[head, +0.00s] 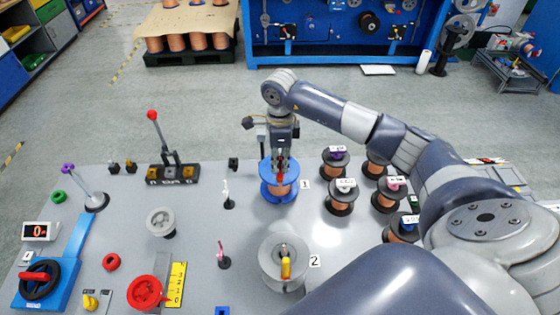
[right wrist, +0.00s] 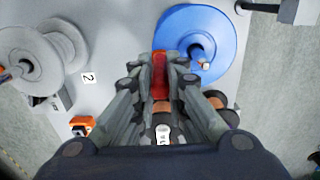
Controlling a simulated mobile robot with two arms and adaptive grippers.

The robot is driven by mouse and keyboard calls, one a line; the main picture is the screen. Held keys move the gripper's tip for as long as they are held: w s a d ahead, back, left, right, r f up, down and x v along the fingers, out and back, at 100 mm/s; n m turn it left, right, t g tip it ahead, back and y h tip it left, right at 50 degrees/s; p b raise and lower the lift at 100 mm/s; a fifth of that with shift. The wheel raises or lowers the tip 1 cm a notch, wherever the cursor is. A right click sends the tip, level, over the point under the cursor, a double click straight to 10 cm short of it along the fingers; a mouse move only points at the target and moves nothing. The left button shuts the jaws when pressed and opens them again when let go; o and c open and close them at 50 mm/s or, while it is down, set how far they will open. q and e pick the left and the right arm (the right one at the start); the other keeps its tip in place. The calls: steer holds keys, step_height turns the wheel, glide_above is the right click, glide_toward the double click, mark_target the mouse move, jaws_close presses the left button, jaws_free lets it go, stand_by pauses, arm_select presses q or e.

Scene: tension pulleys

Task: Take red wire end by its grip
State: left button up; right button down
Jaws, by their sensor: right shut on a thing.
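My right gripper (head: 281,158) points down at the blue-flanged copper spool (head: 268,189), by the label 1. In the right wrist view its fingers (right wrist: 160,92) are shut on the red grip (right wrist: 160,65) of the wire end. The grip is upright between the fingertips, beside the blue spool flange (right wrist: 218,65). The wire itself is too small to make out. My left gripper is not in view.
A grey spool (head: 268,262) with a yellow grip stands in front, by label 2. Several dark-flanged copper spools (head: 342,206) stand to the right, under my arm. A red-knobbed lever (head: 152,116) stands at the left rear.

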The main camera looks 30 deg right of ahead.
mark_target(280, 157)
steer(key=shift+r, duration=0.3)
steer(key=shift+r+p, duration=0.3)
steer(key=shift+r, duration=0.15)
steer(key=shift+r, duration=0.3)
stand_by(0.4)
steer(key=shift+r+p, duration=0.35)
steer(key=shift+r, duration=0.15)
